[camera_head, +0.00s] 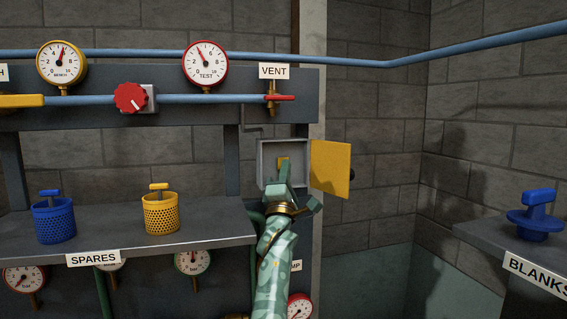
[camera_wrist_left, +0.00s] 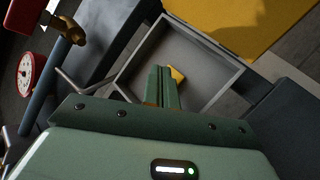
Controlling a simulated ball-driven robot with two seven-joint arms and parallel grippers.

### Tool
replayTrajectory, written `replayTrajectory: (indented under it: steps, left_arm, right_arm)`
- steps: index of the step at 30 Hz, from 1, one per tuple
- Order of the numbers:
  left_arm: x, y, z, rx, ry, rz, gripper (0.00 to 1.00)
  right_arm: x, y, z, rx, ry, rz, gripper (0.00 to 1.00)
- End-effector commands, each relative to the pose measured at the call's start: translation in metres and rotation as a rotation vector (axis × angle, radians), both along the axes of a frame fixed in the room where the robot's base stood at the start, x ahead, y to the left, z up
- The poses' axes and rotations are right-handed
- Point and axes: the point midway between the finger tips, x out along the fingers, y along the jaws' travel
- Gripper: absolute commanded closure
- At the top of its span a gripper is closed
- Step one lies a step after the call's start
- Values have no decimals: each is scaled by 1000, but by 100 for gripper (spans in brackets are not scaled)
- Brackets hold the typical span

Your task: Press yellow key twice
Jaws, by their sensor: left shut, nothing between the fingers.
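The yellow key (camera_head: 283,162) sits on the back of a small grey wall box (camera_head: 265,155) whose yellow door (camera_head: 331,168) stands open to the right. My left gripper (camera_head: 284,172) is shut and empty. Its fingertips are in front of the box and overlap the lower part of the key; I cannot tell whether they touch it. In the left wrist view the closed fingers (camera_wrist_left: 163,78) point into the grey box (camera_wrist_left: 205,52), and the key (camera_wrist_left: 177,75) shows just right of the tips, partly hidden by them. My right gripper is not in view.
A vent valve with a red handle (camera_head: 280,97) is above the box. The spares shelf (camera_head: 205,222) at left carries a blue basket (camera_head: 54,220) and a yellow basket (camera_head: 160,214). A blanks bench (camera_head: 480,232) with a blue part (camera_head: 537,218) is at right.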

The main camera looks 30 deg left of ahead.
Motion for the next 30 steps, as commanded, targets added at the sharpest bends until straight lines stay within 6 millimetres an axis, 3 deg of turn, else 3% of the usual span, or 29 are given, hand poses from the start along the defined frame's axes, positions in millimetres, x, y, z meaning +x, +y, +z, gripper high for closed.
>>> replayTrajectory:
  steps: [5, 18, 30]
  left_arm:
    - [-1, -2, 0, 0, 1, -2, 100]
    - [-28, -33, 2, 0, 1, -2, 100]
    - [-32, -38, 0, 0, 0, 0, 100]
  right_arm:
    - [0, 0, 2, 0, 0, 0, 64]
    - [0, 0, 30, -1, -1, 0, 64]
    - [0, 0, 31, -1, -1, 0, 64]
